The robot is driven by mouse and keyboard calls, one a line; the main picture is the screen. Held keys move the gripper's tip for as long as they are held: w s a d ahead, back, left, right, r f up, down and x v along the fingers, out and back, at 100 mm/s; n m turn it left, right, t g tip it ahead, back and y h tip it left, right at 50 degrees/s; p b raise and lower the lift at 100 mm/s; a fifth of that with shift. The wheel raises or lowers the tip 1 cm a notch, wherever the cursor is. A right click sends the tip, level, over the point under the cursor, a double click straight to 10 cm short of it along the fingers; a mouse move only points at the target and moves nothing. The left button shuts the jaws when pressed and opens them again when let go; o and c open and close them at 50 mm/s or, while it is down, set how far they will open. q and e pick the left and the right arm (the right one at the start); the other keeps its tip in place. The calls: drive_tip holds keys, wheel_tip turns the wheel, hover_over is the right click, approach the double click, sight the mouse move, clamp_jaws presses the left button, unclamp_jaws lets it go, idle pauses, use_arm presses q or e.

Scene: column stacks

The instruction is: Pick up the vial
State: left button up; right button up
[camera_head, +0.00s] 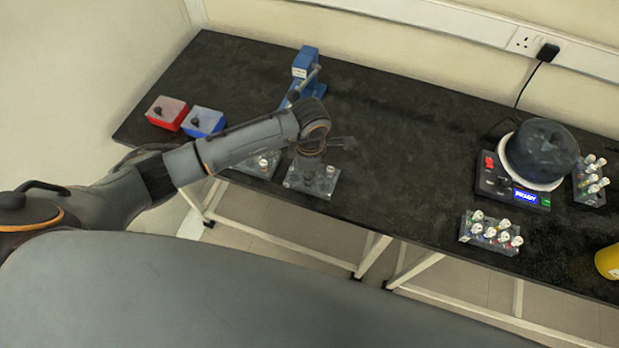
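My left arm reaches in from the left over the dark bench. Its gripper (345,143) is above and behind a clear rack (325,188) near the bench's front edge. The fingers are small and dark against the bench, so whether they are open or shut cannot be made out. A second clear rack (268,172) sits left of it, partly hidden by my arm; small pale caps show there. Several capped vials (489,232) stand in a front-right rack, and more vials (592,178) stand in a rack at the far right. Which vial is meant is unclear. My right gripper is not in view.
A dark round device with a lit display (525,197) stands at the right. A yellow object (608,262) is at the right edge. A red box (167,112), a blue box (204,122) and a blue stand (305,62) are at the left. The bench's middle (410,140) is clear.

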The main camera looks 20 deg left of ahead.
use_arm(q)
drive_tip(key=c, duration=0.5)
drive_tip(key=shift+r, duration=0.15)
